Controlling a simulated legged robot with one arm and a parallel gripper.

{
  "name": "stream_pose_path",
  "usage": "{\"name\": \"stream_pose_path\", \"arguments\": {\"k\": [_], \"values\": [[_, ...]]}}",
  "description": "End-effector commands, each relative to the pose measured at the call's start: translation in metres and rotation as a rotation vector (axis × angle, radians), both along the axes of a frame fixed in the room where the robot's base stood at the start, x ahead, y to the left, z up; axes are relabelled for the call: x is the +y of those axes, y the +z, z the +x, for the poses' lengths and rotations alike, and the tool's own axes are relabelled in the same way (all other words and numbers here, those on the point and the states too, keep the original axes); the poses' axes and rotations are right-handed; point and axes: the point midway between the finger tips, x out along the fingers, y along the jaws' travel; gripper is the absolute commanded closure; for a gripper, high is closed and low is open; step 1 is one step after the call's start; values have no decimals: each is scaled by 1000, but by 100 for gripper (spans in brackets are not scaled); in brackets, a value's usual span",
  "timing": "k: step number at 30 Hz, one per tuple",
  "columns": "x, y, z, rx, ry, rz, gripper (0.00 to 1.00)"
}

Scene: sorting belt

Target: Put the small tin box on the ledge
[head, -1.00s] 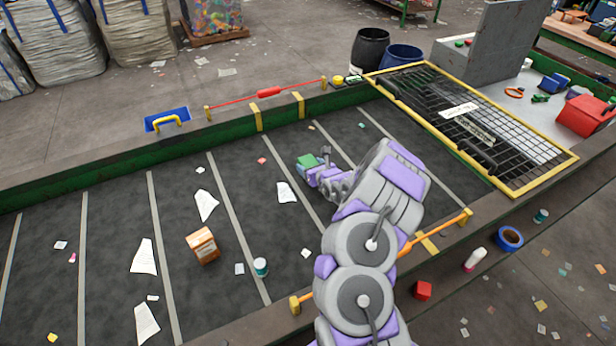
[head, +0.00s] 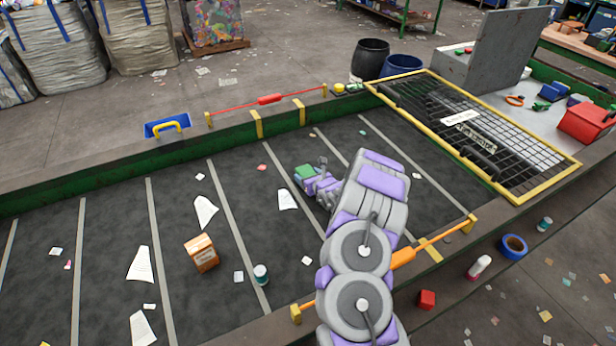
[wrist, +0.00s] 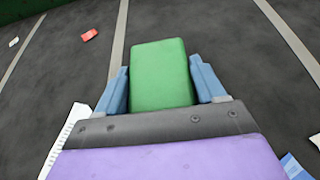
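A small green box (wrist: 160,75), which looks like the tin box, sits between the blue fingers of my gripper (wrist: 161,88) in the wrist view. The fingers press along its two sides. In the head view the green box (head: 305,172) shows at the tip of my gripper (head: 312,178), over the middle of the dark belt. How high it is above the belt I cannot tell. A flat ledge runs along each side of the belt: the far ledge (head: 90,163) and the near ledge (head: 460,262).
An orange carton (head: 201,253), a small jar (head: 261,274) and paper scraps lie on the belt. A red-handled bar (head: 268,99) and blue tray (head: 167,126) are on the far ledge. An orange bar (head: 403,258) runs along the near side. A yellow-framed grate (head: 470,130) is at right.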

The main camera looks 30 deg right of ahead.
Motion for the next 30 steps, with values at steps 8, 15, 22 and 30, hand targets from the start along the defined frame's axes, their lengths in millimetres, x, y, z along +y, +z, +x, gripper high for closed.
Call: {"name": "stream_pose_path", "arguments": {"k": [8,15,22,30], "values": [[-1,-1,0,1,0,1,6],[-1,-1,0,1,0,1,6],[-2,9,-13,1,-3,1,6],[3,28,-57,-1,-3,8,6]]}}
